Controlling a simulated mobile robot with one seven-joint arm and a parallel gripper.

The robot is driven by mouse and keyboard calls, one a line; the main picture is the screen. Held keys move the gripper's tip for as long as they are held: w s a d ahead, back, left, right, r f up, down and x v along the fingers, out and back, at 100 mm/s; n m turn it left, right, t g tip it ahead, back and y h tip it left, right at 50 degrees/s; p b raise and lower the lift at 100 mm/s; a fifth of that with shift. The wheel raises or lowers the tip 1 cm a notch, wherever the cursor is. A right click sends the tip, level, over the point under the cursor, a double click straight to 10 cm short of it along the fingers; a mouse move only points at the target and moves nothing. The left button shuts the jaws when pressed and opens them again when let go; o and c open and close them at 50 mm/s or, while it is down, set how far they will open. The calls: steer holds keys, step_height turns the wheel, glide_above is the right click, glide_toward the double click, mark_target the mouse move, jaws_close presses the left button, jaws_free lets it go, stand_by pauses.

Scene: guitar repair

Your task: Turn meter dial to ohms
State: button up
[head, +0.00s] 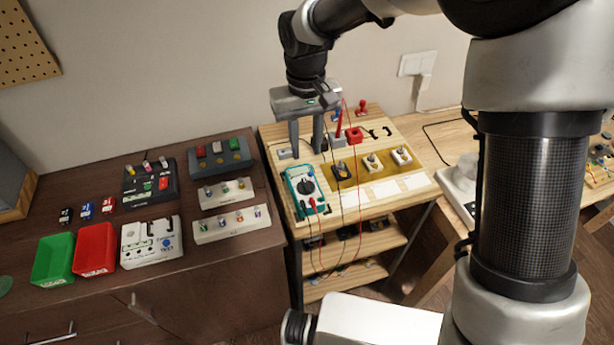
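The meter (293,179) is a teal-framed device lying on the light wooden bench top. Its round black dial (306,186) sits near the middle of its face. The dial's markings and pointer setting are too small to read. Red and black leads run by the meter. My gripper (306,152) points down with two grey fingers apart and nothing seen between them. In the picture it is just above the meter's far end; its height over the bench is hard to tell.
A yellow strip with several switch-like parts (372,162) lies right of the meter. The dark table on the left holds a green bin (53,258), a red bin (95,248) and several panels.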

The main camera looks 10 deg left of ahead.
mark_target(306, 185)
step_height(306, 185, down, 12)
steer(key=shift+f, duration=0.1)
stand_by(0.4)
jaws_close()
